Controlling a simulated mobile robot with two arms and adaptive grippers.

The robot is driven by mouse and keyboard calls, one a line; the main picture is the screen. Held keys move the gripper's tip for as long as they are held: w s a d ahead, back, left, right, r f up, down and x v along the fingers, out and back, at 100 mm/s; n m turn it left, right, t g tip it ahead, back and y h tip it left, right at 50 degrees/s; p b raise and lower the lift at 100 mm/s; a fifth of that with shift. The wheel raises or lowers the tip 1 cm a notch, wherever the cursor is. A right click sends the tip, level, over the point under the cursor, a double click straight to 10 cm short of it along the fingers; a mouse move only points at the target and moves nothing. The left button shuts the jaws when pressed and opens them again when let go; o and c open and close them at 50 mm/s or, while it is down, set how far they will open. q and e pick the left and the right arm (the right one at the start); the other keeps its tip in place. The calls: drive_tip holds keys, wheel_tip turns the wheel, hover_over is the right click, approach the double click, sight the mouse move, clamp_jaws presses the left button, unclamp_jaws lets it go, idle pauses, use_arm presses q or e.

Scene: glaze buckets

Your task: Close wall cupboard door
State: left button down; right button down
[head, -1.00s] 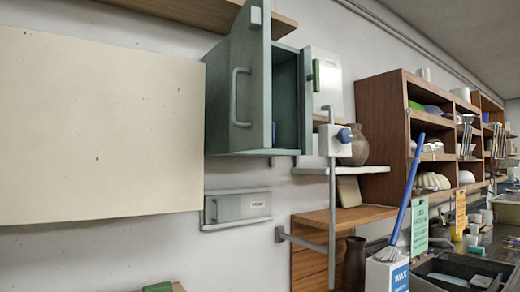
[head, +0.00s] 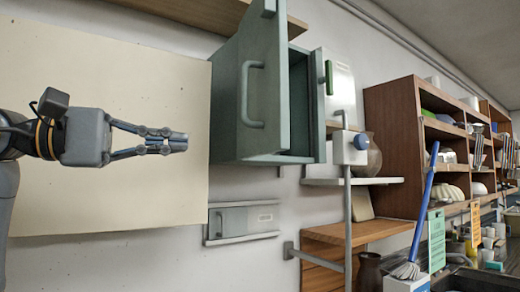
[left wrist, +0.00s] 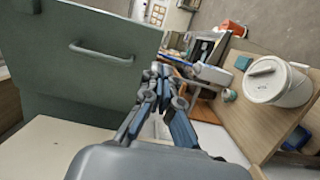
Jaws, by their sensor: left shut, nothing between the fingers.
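The grey-green wall cupboard (head: 225,100) hangs on the wall near the middle of the head view. Its door (head: 268,85) stands open, swung out to the left, with a bar handle (head: 250,95) on its face. The dark inside shows to the right of the door. My left gripper (head: 184,142) is shut and empty, pointing right, left of the door and in front of the cream board. In the left wrist view the door (left wrist: 70,75) and its handle (left wrist: 100,53) lie left of the shut fingers (left wrist: 162,78). My right gripper is not in view.
A large cream board (head: 110,200) covers the wall at left. A shelf (head: 170,15) runs above the cupboard. A small grey panel (head: 240,219) is below it. A white bracket shelf (head: 350,182) with a jug (head: 374,160) and a wooden shelf unit (head: 392,150) stand to the right.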

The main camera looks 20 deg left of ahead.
sight(276, 147)
use_arm(q)
drive_tip(key=p+x, duration=0.4)
drive_tip(key=x, duration=0.9)
drive_tip(key=shift+r, duration=0.1)
drive_tip(key=shift+w+d+p, duration=0.35)
drive_tip(key=shift+d+p, duration=0.05)
drive_tip(key=shift+d, duration=0.05)
